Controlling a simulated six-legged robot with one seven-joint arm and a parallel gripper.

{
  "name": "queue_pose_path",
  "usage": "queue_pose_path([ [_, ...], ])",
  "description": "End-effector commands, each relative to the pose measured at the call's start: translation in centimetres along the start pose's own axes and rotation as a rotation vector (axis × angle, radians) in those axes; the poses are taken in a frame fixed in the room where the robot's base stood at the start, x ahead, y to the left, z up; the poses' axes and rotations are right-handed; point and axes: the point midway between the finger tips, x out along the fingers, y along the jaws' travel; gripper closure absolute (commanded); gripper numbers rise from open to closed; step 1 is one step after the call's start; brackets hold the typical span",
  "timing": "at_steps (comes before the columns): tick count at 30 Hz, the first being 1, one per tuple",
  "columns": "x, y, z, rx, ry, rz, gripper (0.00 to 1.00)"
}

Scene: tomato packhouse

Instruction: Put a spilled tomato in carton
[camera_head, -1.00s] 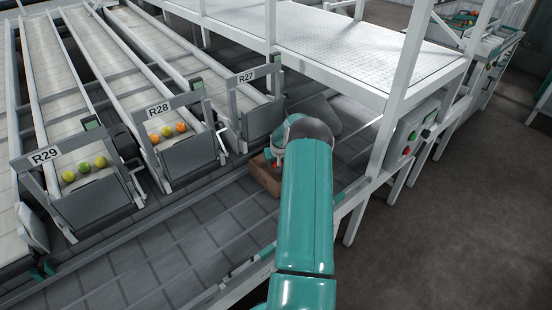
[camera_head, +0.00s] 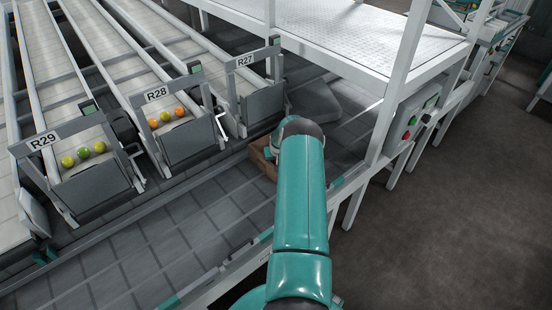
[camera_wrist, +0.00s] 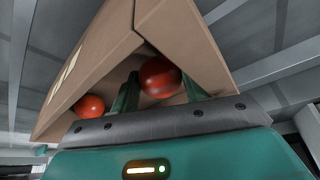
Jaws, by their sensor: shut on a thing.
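A brown cardboard carton (camera_head: 262,158) stands on the grey conveyor, partly hidden behind my teal arm in the head view. In the wrist view the carton (camera_wrist: 88,62) fills the upper left, with its walls around my fingers. My gripper (camera_wrist: 160,80) is shut on a red tomato (camera_wrist: 158,74), which sits between its two dark green fingers. The held tomato appears within the carton's opening; whether it touches the bottom cannot be told. Another red tomato (camera_wrist: 90,106) is at the carton's left part, apart from my fingers. My fingertips are hidden in the head view.
Sloping chutes R29 (camera_head: 90,185), R28 (camera_head: 190,145) and R27 (camera_head: 262,105) end beside the conveyor (camera_head: 180,235). R29 and R28 hold green, yellow and orange tomatoes. A white-framed platform (camera_head: 350,35) with a control box (camera_head: 413,122) stands to the right.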

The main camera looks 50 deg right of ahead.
Motion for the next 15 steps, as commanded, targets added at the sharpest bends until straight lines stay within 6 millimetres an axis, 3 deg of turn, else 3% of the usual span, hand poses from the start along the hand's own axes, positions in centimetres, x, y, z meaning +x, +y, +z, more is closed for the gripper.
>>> queue_pose_path([
  [11, 0.01, -0.08, 0.03, -0.001, -0.001, -0.001, 0.65],
  [12, 0.01, -0.08, 0.04, -0.001, -0.001, -0.001, 0.51],
  [15, 0.01, -0.08, 0.04, -0.001, -0.001, -0.001, 0.31],
])
